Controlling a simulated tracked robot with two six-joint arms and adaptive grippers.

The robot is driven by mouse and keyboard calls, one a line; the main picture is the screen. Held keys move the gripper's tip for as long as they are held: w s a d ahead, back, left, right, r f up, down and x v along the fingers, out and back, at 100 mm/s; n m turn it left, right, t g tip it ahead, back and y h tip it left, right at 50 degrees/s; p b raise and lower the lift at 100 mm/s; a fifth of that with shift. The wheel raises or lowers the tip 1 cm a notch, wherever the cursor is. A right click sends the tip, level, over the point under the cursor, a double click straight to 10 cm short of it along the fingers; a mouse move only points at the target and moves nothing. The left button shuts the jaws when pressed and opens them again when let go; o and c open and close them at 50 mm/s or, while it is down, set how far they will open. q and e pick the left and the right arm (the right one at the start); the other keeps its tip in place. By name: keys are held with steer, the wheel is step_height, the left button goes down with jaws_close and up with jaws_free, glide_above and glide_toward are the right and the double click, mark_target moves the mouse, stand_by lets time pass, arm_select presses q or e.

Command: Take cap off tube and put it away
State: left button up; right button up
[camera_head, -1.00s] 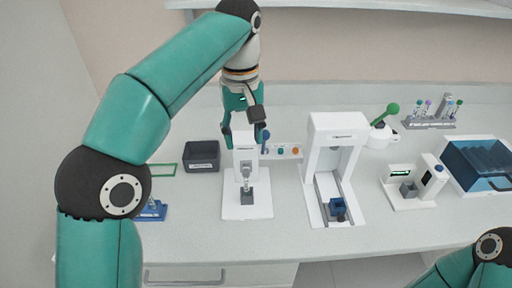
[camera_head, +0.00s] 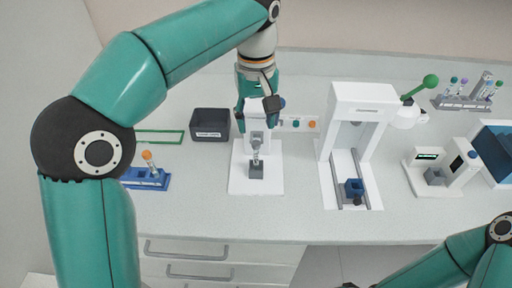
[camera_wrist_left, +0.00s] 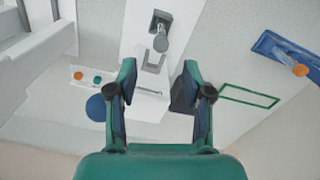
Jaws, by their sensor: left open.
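A tube with an orange cap (camera_head: 147,155) stands in a small blue rack (camera_head: 152,179) on the left of the bench. In the left wrist view the orange cap (camera_wrist_left: 300,70) and blue rack (camera_wrist_left: 284,52) are at upper right. My left gripper (camera_head: 260,116) is open and empty, behind and above the white press-like device (camera_head: 243,181). This device has a grey head over a grey block (camera_head: 256,171); I cannot tell whether a tube is in it. In the wrist view the fingers (camera_wrist_left: 160,90) are apart, with the device beyond them. My right gripper is out of view.
A dark labelled bin (camera_head: 210,125) and a green frame outline (camera_head: 159,137) lie left of the device. A white strip with coloured dots (camera_head: 300,124) and a blue knob (camera_wrist_left: 96,107) are beside it. A taller white machine (camera_head: 360,100) stands right. The front bench is clear.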

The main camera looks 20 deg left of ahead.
mark_target(256, 142)
arm_select(q)
steer(key=shift+s+d+f, duration=0.1)
steer(key=shift+f, duration=1.3)
steer(key=shift+s+f, duration=0.1)
steer(key=shift+f, duration=1.3)
steer(key=c, duration=0.8)
